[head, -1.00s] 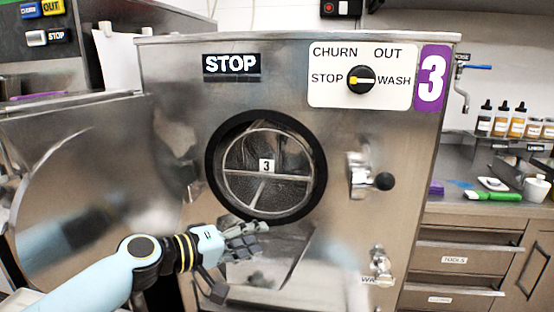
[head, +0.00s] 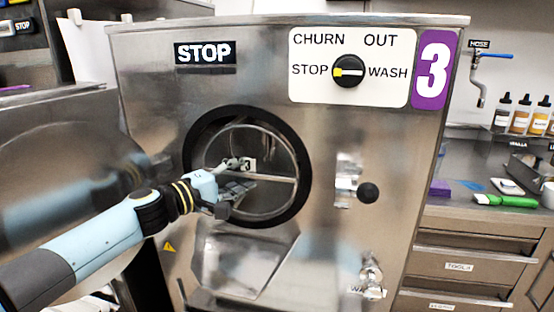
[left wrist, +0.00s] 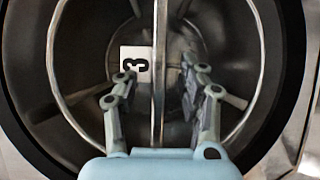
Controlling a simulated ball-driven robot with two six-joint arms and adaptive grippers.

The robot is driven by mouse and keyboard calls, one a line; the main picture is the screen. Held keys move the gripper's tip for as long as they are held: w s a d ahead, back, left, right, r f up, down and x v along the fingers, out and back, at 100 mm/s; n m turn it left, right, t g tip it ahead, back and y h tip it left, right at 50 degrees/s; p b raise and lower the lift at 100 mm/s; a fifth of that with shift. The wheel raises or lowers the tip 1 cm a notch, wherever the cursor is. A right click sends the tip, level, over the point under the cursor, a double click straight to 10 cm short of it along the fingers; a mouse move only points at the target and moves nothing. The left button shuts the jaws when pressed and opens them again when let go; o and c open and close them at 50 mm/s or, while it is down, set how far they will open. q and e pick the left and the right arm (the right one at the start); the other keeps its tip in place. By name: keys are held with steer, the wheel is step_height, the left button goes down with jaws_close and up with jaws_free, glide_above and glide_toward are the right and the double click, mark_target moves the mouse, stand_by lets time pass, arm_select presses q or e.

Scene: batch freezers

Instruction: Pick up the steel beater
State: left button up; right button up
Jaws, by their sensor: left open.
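The steel beater (head: 275,178) sits inside the round, black-rimmed opening of freezer 3, a ring with crossing bars and a white tag marked 3. In the left wrist view the beater (left wrist: 159,60) fills the opening, with one bar running up the middle. My left gripper (head: 246,176) is open in front of the opening. In the left wrist view its fingers (left wrist: 158,90) stand on either side of the middle bar, with the tag between and beyond them. I cannot tell whether they touch the bar. My right gripper is not in view.
The black opening rim (head: 303,170) surrounds the gripper closely. The round door (head: 50,190) stands swung open at left. A latch with a black knob (head: 367,193) is right of the opening, and a sloped steel chute (head: 245,262) is below it.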

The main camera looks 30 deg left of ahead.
arm_select(q)
steer(key=shift+w, duration=0.2)
steer(key=shift+s, duration=0.1)
steer(key=shift+s+a+r, duration=0.1)
steer(key=shift+s, duration=0.1)
steer(key=c, duration=0.3)
steer(key=shift+w, duration=0.1)
steer(key=shift+c, duration=2.5)
jaws_close()
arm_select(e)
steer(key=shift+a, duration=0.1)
